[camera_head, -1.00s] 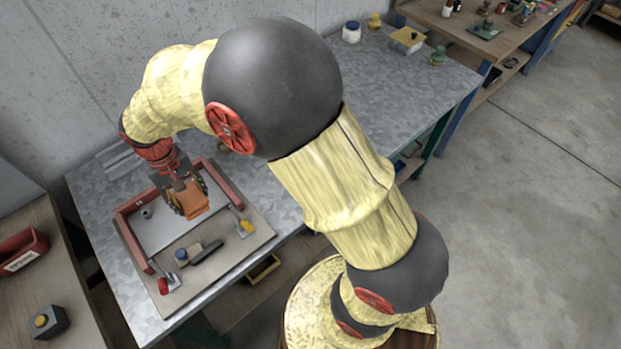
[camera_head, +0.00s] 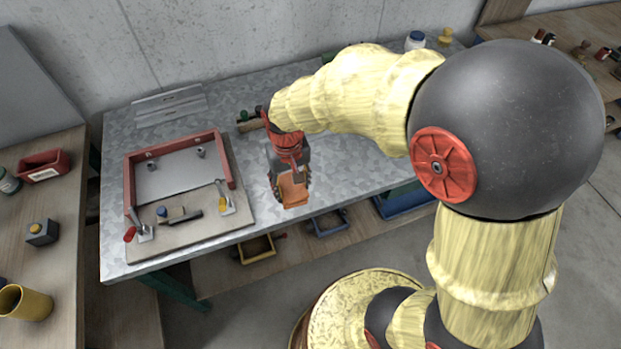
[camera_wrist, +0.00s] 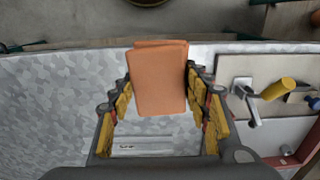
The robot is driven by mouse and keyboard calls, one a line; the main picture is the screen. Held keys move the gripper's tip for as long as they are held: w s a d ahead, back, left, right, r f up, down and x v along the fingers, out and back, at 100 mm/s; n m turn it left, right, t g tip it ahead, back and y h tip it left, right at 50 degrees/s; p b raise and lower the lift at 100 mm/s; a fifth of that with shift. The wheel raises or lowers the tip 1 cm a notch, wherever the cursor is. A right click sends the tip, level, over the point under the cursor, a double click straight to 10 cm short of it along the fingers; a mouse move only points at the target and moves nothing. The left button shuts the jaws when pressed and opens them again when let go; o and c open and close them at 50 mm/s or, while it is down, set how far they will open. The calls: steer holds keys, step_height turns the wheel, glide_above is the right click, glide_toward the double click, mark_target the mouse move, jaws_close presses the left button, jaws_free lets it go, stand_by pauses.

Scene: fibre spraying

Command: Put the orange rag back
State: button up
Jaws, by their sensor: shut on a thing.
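The orange rag (camera_head: 293,190) is a folded flat piece held in my gripper (camera_head: 290,183), above the front part of the metal-topped table (camera_head: 240,110). In the wrist view the rag (camera_wrist: 157,78) sits between the two fingers of my gripper (camera_wrist: 158,85), its far end sticking out past the fingertips. The fingers are shut on it. In the head view my gripper is to the right of the board with the red frame, and the rag appears clear of the tabletop, near its front edge.
A board with a red frame (camera_head: 129,185) and toggle clamps lies at the left of the table; a yellow-handled clamp (camera_wrist: 278,89) shows at right in the wrist view. Small items (camera_head: 250,121) stand behind my gripper. Yellow (camera_head: 257,250) and blue bins sit on the shelf below.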

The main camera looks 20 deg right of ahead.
steer(key=w+d+f, duration=0.2)
steer(key=w+d+f+b, duration=0.1)
steer(key=w+d+f, duration=0.1)
steer(key=w+f, duration=0.1)
steer(key=w+d+f+b, duration=0.1)
steer(key=w+d+f, duration=0.1)
steer(key=w, duration=0.1)
steer(key=shift+w+d+f, duration=0.15)
steer(key=shift+d+f, duration=0.05)
steer(key=shift+f, duration=0.2)
steer(key=shift+w+d+f, duration=0.25)
steer(key=shift+w+f, duration=0.05)
steer(key=shift+f, duration=0.2)
steer(key=shift+f+b, duration=0.7)
steer(key=shift+f, duration=0.8)
steer(key=shift+f, duration=0.15)
steer(key=o, duration=1.1)
